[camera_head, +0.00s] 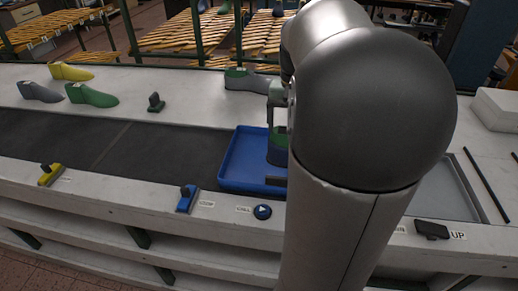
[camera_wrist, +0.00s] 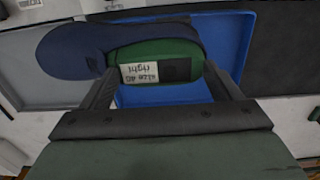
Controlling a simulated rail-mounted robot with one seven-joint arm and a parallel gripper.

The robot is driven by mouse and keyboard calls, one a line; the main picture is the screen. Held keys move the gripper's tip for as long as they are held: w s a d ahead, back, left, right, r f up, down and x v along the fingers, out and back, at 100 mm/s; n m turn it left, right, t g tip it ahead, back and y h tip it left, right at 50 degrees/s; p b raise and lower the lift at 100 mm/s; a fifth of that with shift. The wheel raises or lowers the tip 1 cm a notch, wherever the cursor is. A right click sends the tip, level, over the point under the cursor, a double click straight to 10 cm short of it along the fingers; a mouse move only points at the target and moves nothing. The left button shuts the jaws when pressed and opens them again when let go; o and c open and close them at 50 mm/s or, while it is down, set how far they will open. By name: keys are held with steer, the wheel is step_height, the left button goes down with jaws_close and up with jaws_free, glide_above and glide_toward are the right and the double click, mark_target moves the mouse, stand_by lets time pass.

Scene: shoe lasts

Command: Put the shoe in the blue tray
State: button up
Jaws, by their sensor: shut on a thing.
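A dark blue shoe last (camera_wrist: 75,45) with a green heel end (camera_wrist: 178,52) and a white label reading "size 40 right" lies across the wrist view. My gripper (camera_wrist: 160,80) is shut on its green end, one finger on each side. In the head view the shoe (camera_head: 277,153) hangs toe down over the blue tray (camera_head: 238,160), partly hidden by my arm. The tray's blue rim (camera_wrist: 243,45) shows beneath the shoe in the wrist view. I cannot tell whether the shoe touches the tray floor.
Grey (camera_head: 40,92), green (camera_head: 92,95) and yellow (camera_head: 71,72) shoes stand at the far left. A grey shoe with a green end (camera_head: 248,80) lies behind the tray. A grey tray (camera_head: 445,190) is right of my arm. The dark belt (camera_head: 90,140) left of the blue tray is clear.

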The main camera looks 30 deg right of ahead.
steer(key=w+a+f+p, duration=0.2)
steer(key=w+f+p, duration=0.2)
steer(key=w+f, duration=0.8)
steer(key=shift+w+f, duration=0.2)
steer(key=shift+w, duration=0.15)
steer(key=shift+f, duration=0.1)
steer(key=shift+f, duration=0.15)
steer(key=o, duration=1.9)
steer(key=shift+a, duration=0.1)
